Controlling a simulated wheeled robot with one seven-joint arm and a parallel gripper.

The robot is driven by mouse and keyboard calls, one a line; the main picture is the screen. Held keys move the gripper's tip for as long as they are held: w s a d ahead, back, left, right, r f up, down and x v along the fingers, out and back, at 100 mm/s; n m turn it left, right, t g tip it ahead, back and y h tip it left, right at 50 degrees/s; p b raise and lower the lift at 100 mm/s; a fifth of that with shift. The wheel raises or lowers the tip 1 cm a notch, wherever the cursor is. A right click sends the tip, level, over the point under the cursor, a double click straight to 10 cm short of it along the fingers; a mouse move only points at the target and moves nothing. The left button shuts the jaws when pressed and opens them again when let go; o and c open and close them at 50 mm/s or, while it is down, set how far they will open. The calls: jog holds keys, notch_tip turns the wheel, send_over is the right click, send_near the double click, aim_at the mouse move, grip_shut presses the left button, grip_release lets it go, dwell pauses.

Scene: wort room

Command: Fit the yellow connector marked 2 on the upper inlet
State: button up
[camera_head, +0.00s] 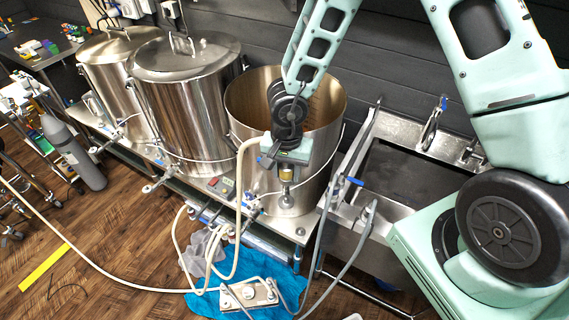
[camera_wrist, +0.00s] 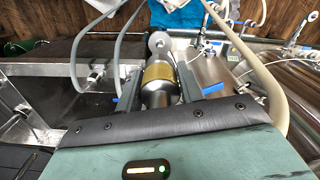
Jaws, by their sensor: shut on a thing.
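My gripper (camera_head: 286,172) is in front of the open steel kettle's (camera_head: 322,150) near wall, pointing down. It is shut on a steel connector with a yellow band (camera_head: 286,176). In the wrist view the yellow-banded connector (camera_wrist: 158,74) sits between the two fingers, its far end pointing away from the palm. A round steel fitting (camera_wrist: 159,42) shows just beyond it; I cannot tell whether they touch. The mark 2 is not readable. I cannot make out the upper inlet for certain; my gripper covers part of the kettle wall.
Two lidded kettles (camera_head: 187,110) stand left on the steel stand. A pale hose (camera_head: 238,205) loops close by my gripper. A sink (camera_head: 405,180) with grey hoses is at right. A blue cloth (camera_head: 205,303) and a small fixture (camera_head: 248,294) lie below.

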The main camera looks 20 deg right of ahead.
jog(key=b, duration=0.6)
send_over(286, 198)
jog(key=shift+w+d+f, duration=0.1)
jog(key=shift+f, duration=3.3)
jog(key=shift+f+b, duration=0.6)
jog(key=shift+f, duration=0.7)
jog(key=o, duration=1.1)
jog(key=shift+o, duration=0.2)
jog(key=shift+r, duration=0.15)
